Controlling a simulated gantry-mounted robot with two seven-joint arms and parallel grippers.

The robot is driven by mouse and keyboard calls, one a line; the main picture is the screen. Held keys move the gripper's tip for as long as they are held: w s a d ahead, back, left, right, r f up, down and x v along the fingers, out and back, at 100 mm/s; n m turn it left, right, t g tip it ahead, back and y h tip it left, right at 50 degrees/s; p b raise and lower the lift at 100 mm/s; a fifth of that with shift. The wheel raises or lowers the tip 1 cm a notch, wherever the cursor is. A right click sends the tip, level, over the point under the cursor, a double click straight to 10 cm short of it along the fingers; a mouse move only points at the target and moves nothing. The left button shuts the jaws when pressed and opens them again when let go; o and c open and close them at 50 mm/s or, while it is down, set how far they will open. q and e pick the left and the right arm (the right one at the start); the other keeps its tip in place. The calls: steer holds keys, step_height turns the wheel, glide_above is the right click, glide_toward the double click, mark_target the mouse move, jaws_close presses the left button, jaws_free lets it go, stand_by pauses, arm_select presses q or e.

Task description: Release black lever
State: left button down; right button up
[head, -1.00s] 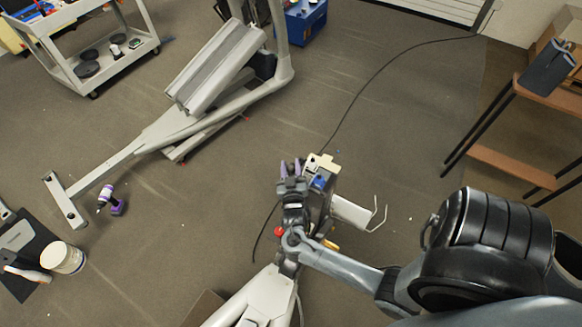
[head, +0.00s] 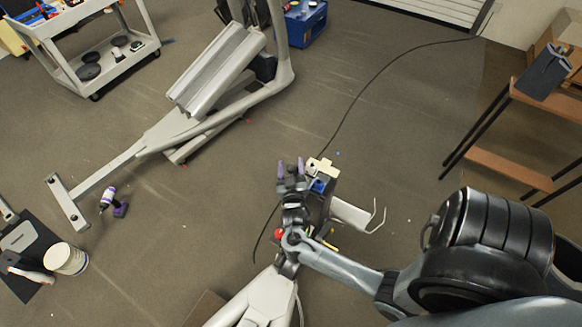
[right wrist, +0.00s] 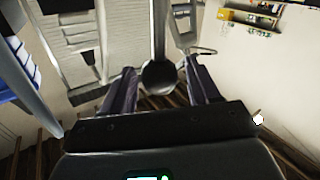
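The black lever shows in the right wrist view as a dark rod ending in a round black knob (right wrist: 158,76). The knob lies between the two fingers of my right gripper (right wrist: 163,88), with a visible gap on each side. In the head view my right gripper (head: 291,168) has its purple-tipped fingers apart, left of a cream part with a blue piece (head: 319,185). I cannot make out the black lever in the head view. My left gripper is not in view.
A grey elliptical frame (head: 195,118) lies on the floor at the upper left, with a purple drill (head: 112,203) and a white bucket (head: 65,258) nearby. A grey cart (head: 100,65) stands at top left. A shelf rack (head: 510,163) stands at right.

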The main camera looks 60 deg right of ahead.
steer(key=shift+f, duration=0.1)
steer(key=shift+s+a, duration=0.35)
steer(key=shift+a, duration=0.2)
steer(key=v, duration=0.9)
steer(key=shift+a+b, duration=0.25)
steer(key=shift+b, duration=0.2)
steer(key=shift+s, duration=0.15)
